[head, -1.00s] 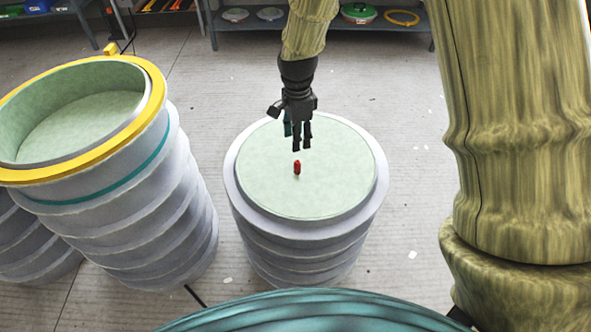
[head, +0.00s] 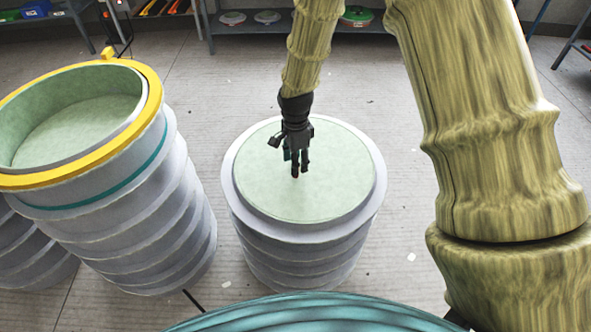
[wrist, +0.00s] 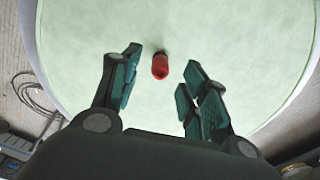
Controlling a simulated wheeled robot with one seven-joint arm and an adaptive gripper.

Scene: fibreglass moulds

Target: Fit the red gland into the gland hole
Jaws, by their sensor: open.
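The red gland (wrist: 160,66) is a small red cylinder on the pale green top of the right-hand mould (head: 345,185). In the wrist view it shows between my fingers, a little beyond their tips, with a gap on each side. In the head view my gripper (head: 300,175) is low over the mould top, and its fingers hide almost all of the gland. My gripper, also in the wrist view (wrist: 160,80), is open and empty. I cannot pick out the gland hole in either view.
A larger ribbed mould (head: 130,215) with a yellow rim (head: 155,95) and an open hollow stands close on the left. Grey shelving (head: 225,32) with lidded items stands at the back. The top around the gland is clear.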

